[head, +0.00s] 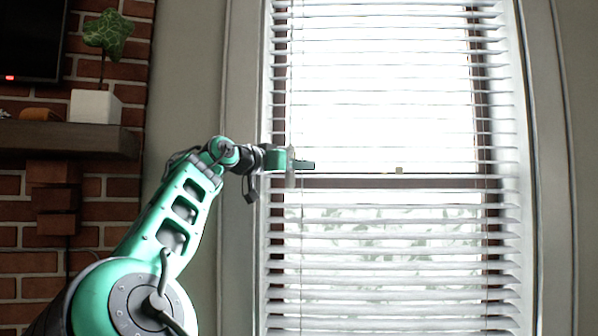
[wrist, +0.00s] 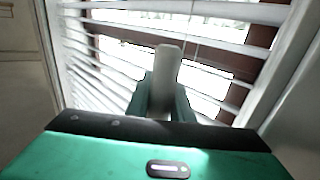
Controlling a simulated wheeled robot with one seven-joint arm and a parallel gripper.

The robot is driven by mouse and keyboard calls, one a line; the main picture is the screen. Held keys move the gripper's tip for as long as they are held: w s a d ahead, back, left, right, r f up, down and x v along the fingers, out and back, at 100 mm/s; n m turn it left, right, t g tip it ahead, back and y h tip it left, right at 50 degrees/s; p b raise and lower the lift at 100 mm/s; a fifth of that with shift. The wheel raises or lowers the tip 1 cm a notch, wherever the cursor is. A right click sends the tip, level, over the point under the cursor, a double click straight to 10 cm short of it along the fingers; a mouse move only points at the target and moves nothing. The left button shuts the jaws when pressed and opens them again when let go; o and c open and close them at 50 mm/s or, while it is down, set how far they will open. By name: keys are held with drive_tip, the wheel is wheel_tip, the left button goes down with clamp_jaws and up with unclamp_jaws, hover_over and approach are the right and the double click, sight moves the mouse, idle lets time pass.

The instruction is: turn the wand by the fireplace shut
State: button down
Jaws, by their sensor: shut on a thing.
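The window blind (head: 390,215) hangs in front of the window with its slats tilted open, and bright light comes through the gaps. The wand (head: 291,180) is a pale, translucent rod at the left side of the blind. In the wrist view the wand (wrist: 166,75) is a thick whitish rod standing between my fingers. My gripper (head: 302,165) reaches in from the left at about mid-height of the window and is shut on the wand. In the wrist view my gripper (wrist: 164,103) has a green finger on each side of it.
The window frame (head: 238,200) runs close beside my arm on the left. A brick fireplace with a dark mantel (head: 65,139) stands at far left, with a potted plant (head: 96,105) on it. The space right of my gripper before the blind is clear.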

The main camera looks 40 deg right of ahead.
drive_tip(key=shift+w+a+n+t+y, duration=0.55)
drive_tip(key=shift+n+t+y, duration=1.6)
drive_tip(key=shift+t, duration=0.1)
drive_tip(key=shift+w+a+n+t+y, duration=0.5)
drive_tip(key=shift+a+n+t+y, duration=0.05)
drive_tip(key=shift+n+t+y, duration=1.6)
drive_tip(key=shift+w+a+n+t+y, duration=0.55)
drive_tip(key=shift+n+t+y, duration=1.45)
drive_tip(key=shift+t+y, duration=0.3)
drive_tip(key=shift+a+n+y, duration=0.15)
drive_tip(key=shift+n+y, duration=0.25)
drive_tip(key=shift+y, duration=0.1)
drive_tip(key=c, duration=1.6)
unclamp_jaws()
drive_tip(key=shift+o, duration=0.2)
drive_tip(key=shift+s, duration=0.1)
drive_tip(key=s+a, duration=0.2)
drive_tip(key=s, duration=0.8)
drive_tip(key=shift+s, duration=0.15)
